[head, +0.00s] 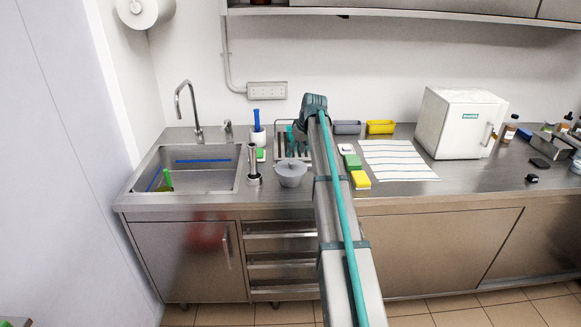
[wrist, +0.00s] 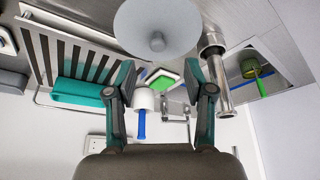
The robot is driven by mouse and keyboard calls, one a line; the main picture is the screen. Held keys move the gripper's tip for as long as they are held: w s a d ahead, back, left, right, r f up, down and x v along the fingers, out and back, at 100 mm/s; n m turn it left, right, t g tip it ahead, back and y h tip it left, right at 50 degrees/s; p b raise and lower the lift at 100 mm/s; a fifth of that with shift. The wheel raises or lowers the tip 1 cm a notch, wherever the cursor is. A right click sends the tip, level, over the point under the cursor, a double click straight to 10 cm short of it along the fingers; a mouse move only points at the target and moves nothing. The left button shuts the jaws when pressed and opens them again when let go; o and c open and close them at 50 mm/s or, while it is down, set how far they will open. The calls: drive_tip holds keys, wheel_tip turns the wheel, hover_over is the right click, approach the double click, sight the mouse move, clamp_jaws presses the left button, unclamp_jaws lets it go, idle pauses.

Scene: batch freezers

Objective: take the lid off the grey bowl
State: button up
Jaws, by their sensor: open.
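The grey bowl (head: 291,181) stands on the steel counter, between the sink and my arm in the head view. Its grey lid (head: 284,168) rests on top with a small knob in the middle. In the wrist view the round lid (wrist: 178,24) fills the top centre and its knob (wrist: 157,41) faces the camera; the bowl beneath is hidden. My gripper (wrist: 160,78) is open, with nothing between its fingers. The fingertips appear just below the lid in the wrist picture, apart from the knob. In the head view my arm largely hides the gripper.
A metal hand tool (head: 254,166) stands upright close left of the bowl. The sink (head: 190,177) is further left. A dish rack (head: 281,146) and a white cup with a blue-handled brush (head: 257,137) stand behind. Sponges (head: 360,180) and a striped cloth (head: 400,160) lie right.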

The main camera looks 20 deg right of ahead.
sight(292, 162)
drive_tip(key=shift+p+x, duration=1.45)
drive_tip(key=shift+x, duration=2.4)
drive_tip(key=shift+d, duration=0.2)
clamp_jaws()
